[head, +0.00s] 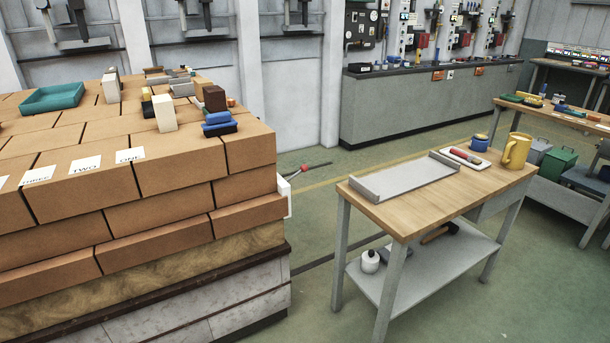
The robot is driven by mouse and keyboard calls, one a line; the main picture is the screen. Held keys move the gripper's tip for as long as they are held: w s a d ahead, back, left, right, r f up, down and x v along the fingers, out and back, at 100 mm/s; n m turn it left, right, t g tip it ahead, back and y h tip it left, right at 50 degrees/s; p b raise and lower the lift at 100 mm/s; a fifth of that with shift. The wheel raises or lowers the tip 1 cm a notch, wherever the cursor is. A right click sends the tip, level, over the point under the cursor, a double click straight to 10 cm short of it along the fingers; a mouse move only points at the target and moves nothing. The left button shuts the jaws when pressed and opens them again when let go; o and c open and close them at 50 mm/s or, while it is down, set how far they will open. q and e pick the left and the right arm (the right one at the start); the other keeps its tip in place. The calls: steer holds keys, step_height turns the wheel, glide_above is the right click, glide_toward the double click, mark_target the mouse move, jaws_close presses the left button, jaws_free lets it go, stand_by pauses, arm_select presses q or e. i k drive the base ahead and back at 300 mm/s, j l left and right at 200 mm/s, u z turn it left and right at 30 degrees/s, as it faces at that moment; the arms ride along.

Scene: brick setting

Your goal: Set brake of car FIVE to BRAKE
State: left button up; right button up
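No label reading FIVE shows, and I cannot make out a brake for it. White labels lie along the near top edge of a large stack of brown bricks (172,165) at the left. They read ONE (130,155), TWO (85,165) and THREE (39,174), and another is cut off by the left picture edge. Neither of my grippers is in view.
The stack carries a teal tray (52,97) and several small blocks. A wooden-topped table (420,212) at the right holds a grey tray (405,180) and a yellow jug (515,150). A long grey counter (430,100) stands along the back. Green floor (320,235) is open between stack and table.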

mark_target(304, 168)
steer(key=i+l, duration=1.9)
